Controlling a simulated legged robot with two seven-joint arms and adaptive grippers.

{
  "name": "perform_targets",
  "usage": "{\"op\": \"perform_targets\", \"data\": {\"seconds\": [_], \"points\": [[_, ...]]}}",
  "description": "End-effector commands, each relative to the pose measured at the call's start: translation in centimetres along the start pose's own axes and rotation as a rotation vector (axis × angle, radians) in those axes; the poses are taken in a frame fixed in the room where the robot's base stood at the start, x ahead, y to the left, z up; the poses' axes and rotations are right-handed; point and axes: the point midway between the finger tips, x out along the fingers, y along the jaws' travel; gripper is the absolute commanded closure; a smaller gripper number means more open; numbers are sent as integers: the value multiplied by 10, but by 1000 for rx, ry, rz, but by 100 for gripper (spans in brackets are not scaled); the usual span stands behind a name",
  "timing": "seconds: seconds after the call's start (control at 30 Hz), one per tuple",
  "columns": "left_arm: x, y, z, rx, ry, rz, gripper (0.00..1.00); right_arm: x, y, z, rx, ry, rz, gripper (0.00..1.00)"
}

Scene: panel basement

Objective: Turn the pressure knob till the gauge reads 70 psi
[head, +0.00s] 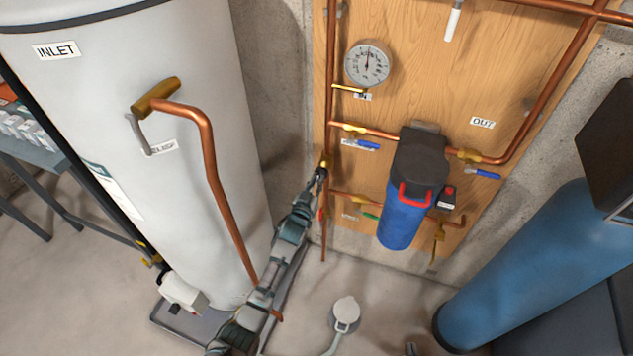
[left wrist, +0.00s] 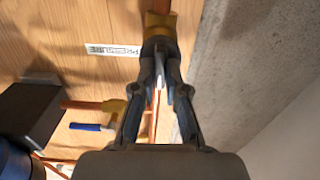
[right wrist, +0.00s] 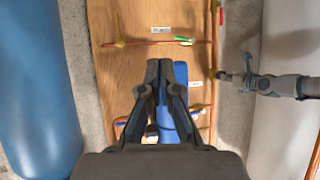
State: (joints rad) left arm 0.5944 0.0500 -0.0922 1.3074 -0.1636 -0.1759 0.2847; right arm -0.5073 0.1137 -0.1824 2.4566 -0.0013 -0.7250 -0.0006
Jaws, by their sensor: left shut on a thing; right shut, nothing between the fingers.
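The round pressure gauge (head: 367,63) is at the upper middle of the wooden panel in the head view. Its needle points roughly straight up; its numbers are too small to read. My left gripper (head: 321,174) is shut at the brass fitting (head: 325,161) on the panel's left vertical pipe. In the left wrist view, my left gripper (left wrist: 158,80) is shut on the pressure knob just below the brass body (left wrist: 160,25); the fingers mostly hide the knob. A PRESSURE label (left wrist: 114,50) is beside it. My right gripper (right wrist: 165,72) is shut and empty, apart from the panel.
A blue filter housing (head: 400,222) with a black head hangs on the panel, among copper pipes and blue-handled valves (head: 484,173). A white tank (head: 150,200) stands left; a blue tank (head: 540,270) stands right. A grey round object (head: 345,314) is at the bottom middle.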

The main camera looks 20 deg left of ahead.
Motion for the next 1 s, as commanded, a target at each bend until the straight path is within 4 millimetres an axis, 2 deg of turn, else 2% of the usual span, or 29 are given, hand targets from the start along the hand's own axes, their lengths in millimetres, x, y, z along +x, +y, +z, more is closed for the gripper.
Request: {"op": "perform_targets", "data": {"seconds": [0.5, 0.73, 1.0], "points": [[0, -3, -1, -486, -1, -1, 100, -41, 12, 65, 0, -429, 31, 100], [0, -4, 1, -703, -2, -2, 100, -56, 15, 80, 2, -532, 38, 100], [0, -5, 3, -941, -1, -2, 100, -61, 16, 86, 3, -572, 41, 100]]}}
